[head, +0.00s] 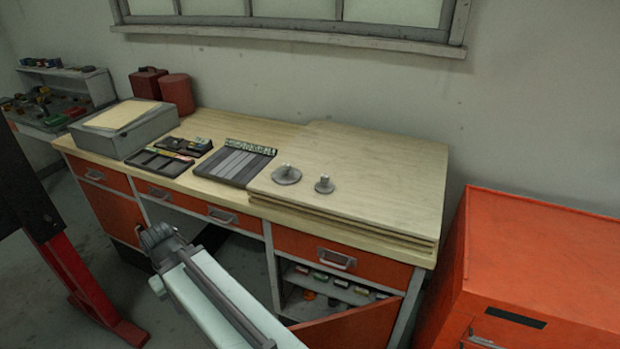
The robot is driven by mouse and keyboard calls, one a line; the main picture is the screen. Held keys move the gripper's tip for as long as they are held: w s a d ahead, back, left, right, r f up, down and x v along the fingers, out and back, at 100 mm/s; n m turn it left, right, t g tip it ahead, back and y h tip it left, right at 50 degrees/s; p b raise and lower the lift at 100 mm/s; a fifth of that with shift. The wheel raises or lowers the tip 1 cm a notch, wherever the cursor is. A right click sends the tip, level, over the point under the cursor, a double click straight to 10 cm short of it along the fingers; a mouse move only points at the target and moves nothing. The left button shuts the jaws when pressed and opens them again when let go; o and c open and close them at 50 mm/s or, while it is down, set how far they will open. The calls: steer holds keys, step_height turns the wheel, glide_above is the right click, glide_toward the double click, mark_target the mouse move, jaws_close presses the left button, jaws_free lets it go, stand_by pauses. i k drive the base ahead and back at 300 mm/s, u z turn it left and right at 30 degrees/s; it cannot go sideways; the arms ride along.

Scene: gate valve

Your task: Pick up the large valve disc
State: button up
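The large valve disc (286,175) is a flat grey round piece with a short raised stub on top. It lies on the stacked wooden boards at the right part of the workbench, near their left edge. A smaller grey disc (324,185) with a similar stub lies just to its right, apart from it. My arm reaches in from the bottom, and its dark end (157,238) is in front of the bench, low and left of both discs, well apart from them. I cannot make out gripper fingers or whether they are open.
Dark trays (233,165) lie left of the discs. A grey box (124,128) and red canisters (177,94) stand farther left. An orange cabinet (545,260) is at the right. A lower bench door (350,325) hangs open. The boards (385,180) right of the discs are clear.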

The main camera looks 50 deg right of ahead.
mark_target(285, 176)
steer(key=u, duration=0.15)
steer(key=i, duration=0.9)
steer(key=z, duration=0.05)
